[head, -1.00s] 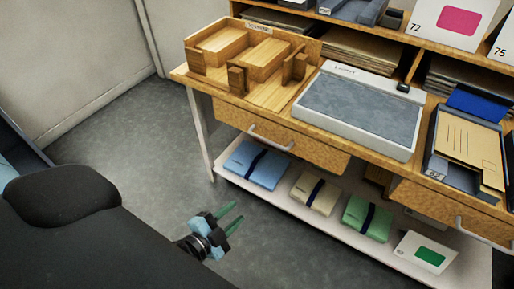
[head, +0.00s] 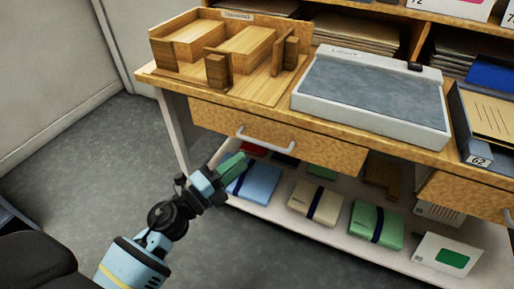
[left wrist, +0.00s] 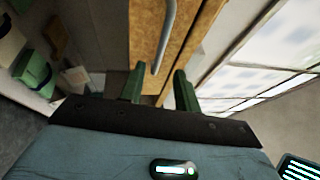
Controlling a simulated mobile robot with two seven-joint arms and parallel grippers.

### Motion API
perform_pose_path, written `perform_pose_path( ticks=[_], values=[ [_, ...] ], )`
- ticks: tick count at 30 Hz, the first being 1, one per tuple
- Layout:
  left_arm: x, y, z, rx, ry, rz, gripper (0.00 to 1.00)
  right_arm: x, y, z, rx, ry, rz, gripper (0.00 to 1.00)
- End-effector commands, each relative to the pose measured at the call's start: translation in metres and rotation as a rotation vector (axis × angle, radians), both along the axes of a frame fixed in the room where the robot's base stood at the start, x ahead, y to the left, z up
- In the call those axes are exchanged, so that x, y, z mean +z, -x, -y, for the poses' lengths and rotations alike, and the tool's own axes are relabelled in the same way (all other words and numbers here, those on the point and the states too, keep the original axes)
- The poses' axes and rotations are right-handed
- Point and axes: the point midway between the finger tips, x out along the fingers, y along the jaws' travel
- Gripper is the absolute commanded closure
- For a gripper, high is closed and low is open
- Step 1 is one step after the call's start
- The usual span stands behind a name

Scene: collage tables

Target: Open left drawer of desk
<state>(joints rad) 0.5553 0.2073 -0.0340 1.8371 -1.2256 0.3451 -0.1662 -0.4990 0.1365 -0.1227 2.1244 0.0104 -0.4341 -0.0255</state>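The desk's left drawer (head: 300,145) has a wooden front and looks closed. Its pale bar handle (head: 262,140) runs across the front. In the left wrist view the handle (left wrist: 166,38) lies ahead of the fingers, its near end showing between them. My left gripper (head: 233,164) is just below and left of the handle in the head view, with its green fingers pointing toward the drawer. In the left wrist view the gripper (left wrist: 159,88) is open, its two fingers apart with nothing held. My right gripper is not in view.
A shelf (head: 290,222) below the drawer holds a blue packet (head: 256,182), a beige packet (head: 316,202) and a green packet (head: 377,225). A wooden organizer (head: 230,55) and a grey-topped board (head: 372,95) stand on the desktop. The floor at left is clear.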

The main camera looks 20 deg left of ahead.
Motion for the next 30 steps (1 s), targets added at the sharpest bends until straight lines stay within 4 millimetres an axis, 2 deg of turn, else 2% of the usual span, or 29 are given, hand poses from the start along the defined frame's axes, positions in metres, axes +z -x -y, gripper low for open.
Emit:
perform_pose_path(
  ticks=[15,27,28,30],
  values=[
    [0.011,-0.059,0.028,-0.001,0.003,0.000,0.68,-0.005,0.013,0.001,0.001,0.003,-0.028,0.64],
    [0.013,-0.066,0.031,0.000,0.004,-0.002,0.68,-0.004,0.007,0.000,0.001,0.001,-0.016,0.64],
    [0.013,-0.066,0.031,0.000,0.003,-0.001,0.69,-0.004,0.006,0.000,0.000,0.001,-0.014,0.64],
    [0.013,-0.066,0.031,0.000,0.003,-0.001,0.78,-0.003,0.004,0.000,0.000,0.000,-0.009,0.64]
  ],
)
